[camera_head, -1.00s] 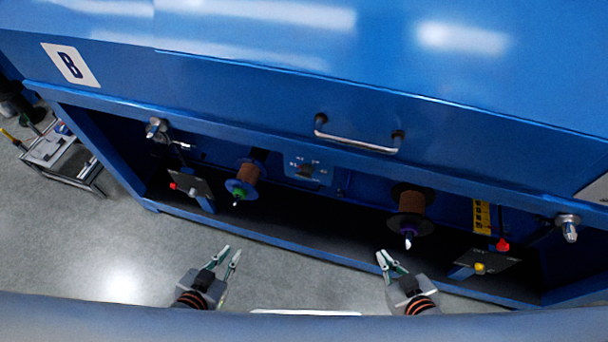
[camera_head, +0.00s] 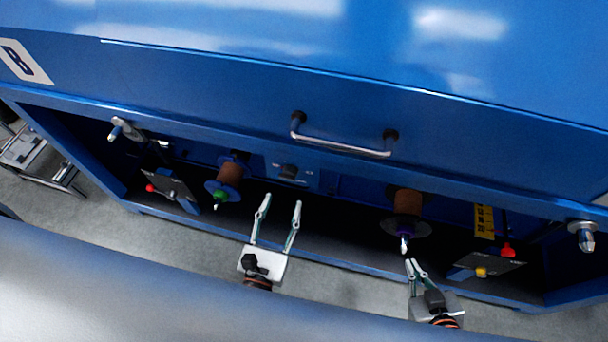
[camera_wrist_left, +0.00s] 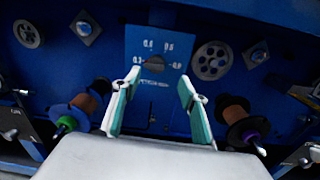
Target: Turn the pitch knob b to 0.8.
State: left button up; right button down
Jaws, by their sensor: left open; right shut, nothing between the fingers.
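The pitch knob (camera_head: 289,171) is a dark knob on a blue panel (camera_head: 310,181) inside the machine's open bay. The left wrist view shows the knob (camera_wrist_left: 154,63) on its panel (camera_wrist_left: 136,40), with several white scale numbers around it. Its pointer direction is too small to tell. My left gripper (camera_head: 282,200) is open, empty and in front of the panel, apart from the knob. In the left wrist view its fingertips (camera_wrist_left: 160,76) spread to either side, just below the knob. My right gripper (camera_head: 412,262) is shut and empty, below the right spool.
A brown spool with a green hub (camera_head: 228,175) is left of the panel; another with a purple hub (camera_head: 407,203) is right. A metal handle (camera_head: 342,146) is on the cover above the bay. A cart (camera_head: 35,160) stands far left.

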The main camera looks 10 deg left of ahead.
aim_at(288, 174)
pick_arm(q)
jog(key=w+n+y, duration=0.1)
jog(key=w+n, duration=0.2)
jog(key=w, duration=0.5)
jog(key=shift+w+a+f+n, duration=0.15)
jog(key=shift+f+n, duration=0.25)
jog(key=shift+c, duration=0.3)
jog(key=c, duration=0.9)
